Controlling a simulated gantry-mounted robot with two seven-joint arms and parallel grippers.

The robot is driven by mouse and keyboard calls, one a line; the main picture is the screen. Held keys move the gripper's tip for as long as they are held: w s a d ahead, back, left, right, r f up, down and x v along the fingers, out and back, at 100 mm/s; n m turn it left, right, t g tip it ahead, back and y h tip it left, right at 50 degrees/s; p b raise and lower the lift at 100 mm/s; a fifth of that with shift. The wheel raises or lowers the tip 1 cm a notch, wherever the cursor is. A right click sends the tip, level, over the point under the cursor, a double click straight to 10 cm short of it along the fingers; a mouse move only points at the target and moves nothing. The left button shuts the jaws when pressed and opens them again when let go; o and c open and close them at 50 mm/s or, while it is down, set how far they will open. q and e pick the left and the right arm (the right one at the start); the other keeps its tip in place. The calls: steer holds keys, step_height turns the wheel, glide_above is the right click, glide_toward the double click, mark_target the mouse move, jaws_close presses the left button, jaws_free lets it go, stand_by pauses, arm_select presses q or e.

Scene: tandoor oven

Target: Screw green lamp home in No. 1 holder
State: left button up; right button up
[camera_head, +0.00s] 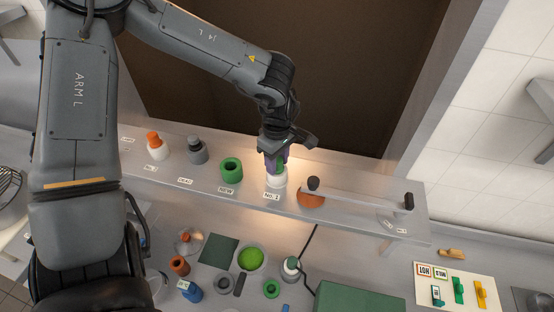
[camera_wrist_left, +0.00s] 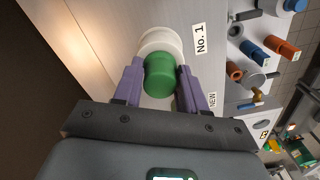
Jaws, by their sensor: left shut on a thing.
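The green lamp (camera_wrist_left: 160,75) is between the purple fingers of my left gripper (camera_wrist_left: 159,84) in the left wrist view. Its far end meets the white round holder (camera_wrist_left: 160,40) beside the "No. 1" label (camera_wrist_left: 200,38). I cannot tell how deep the lamp sits in it. In the head view my left gripper (camera_head: 275,158) points down over the white holder (camera_head: 276,182) on the grey shelf, shut on the lamp, which is mostly hidden by the fingers. My right gripper does not show clearly in either view.
On the grey shelf (camera_head: 350,222), left of the holder, stand a green ring-shaped socket (camera_head: 231,171), a grey holder (camera_head: 197,153) and an orange-topped white holder (camera_head: 157,148). An orange disc (camera_head: 311,199) with a dark knob stands close right. Several small parts lie below.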

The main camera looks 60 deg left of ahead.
arm_select(q)
steer(key=o, duration=1.2)
steer(key=shift+o, duration=0.2)
steer(key=shift+r, duration=0.1)
